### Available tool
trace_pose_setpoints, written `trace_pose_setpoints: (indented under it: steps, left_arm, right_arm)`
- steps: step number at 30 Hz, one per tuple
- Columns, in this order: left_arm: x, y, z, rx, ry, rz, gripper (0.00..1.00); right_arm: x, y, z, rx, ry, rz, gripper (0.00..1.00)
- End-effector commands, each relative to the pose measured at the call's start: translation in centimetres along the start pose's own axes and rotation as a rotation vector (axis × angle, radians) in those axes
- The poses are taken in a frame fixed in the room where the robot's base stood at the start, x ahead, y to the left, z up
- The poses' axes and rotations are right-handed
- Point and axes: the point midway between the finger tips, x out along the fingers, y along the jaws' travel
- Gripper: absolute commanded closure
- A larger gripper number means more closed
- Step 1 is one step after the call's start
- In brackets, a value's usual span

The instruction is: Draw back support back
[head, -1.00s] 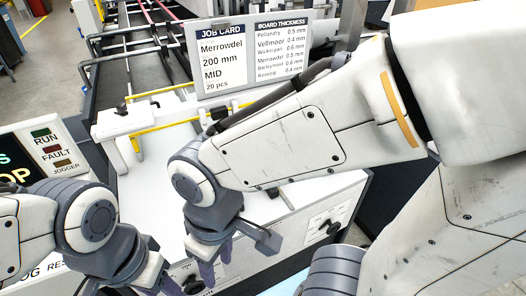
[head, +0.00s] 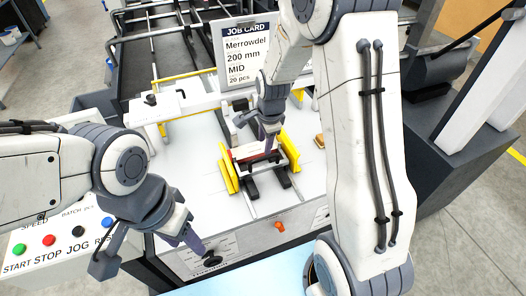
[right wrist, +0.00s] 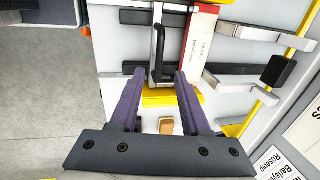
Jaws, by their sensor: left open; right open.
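My right gripper (head: 268,145) is over the feeder between the yellow side guides. In the right wrist view its purple fingers (right wrist: 159,78) are apart, with nothing held. A black bar handle (right wrist: 158,52), seemingly the back support's, lies ahead of the fingertips, roughly in line with the gap between them. I cannot tell whether they touch it. A red and white carton stack (right wrist: 198,45) lies right beside the handle; in the head view the stack (head: 228,153) is partly hidden by my right gripper. My left gripper (head: 192,240) is off at the table's front left, by a black knob.
Yellow side guides (head: 228,177) flank the stack. A job card (head: 246,55) stands behind. A small tan block (head: 319,141) lies on the white table to the right. The button panel (head: 60,240) is at the left. Open white table surface (head: 190,150) lies left of the guides.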

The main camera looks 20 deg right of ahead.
Motion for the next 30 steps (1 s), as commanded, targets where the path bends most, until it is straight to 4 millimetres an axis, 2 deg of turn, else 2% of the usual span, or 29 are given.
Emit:
trace_pose_setpoints:
  steps: [6, 12, 18, 25, 26, 27, 29, 30]
  left_arm:
    - [-0.9, 0.1, -0.1, 0.000, 0.000, 0.000, 0.50]
    - [-1.3, 0.1, -0.1, -0.001, 0.000, 0.000, 0.50]
    - [-1.4, 0.1, -0.1, -0.001, 0.000, 0.000, 0.50]
    - [-1.3, 0.1, -0.1, -0.001, 0.000, 0.000, 0.50]
    - [-1.3, 0.1, -0.1, -0.001, 0.000, 0.000, 0.50]
    - [-1.3, 0.1, -0.1, -0.001, 0.000, 0.000, 0.50]
    - [-1.3, 0.1, -0.1, -0.001, 0.000, 0.000, 0.50]
    - [-1.3, 0.1, -0.1, -0.001, 0.000, 0.000, 0.50]
  right_arm:
    - [4.1, 0.1, 0.0, -0.002, -0.001, 0.006, 0.53]
    - [6.8, 0.1, 0.0, -0.002, -0.001, 0.004, 0.53]
    - [7.8, 0.1, 0.0, -0.004, 0.000, 0.001, 0.53]
    - [7.8, 0.1, 0.0, -0.004, 0.000, 0.001, 0.53]
    - [7.8, 0.1, 0.0, -0.004, 0.000, 0.001, 0.61]
    - [7.8, 0.1, 0.0, -0.004, 0.000, 0.001, 0.76]
    - [7.8, 0.1, 0.0, -0.004, 0.000, 0.001, 0.99]
    - [7.8, 0.1, 0.0, -0.004, 0.000, 0.001, 1.00]
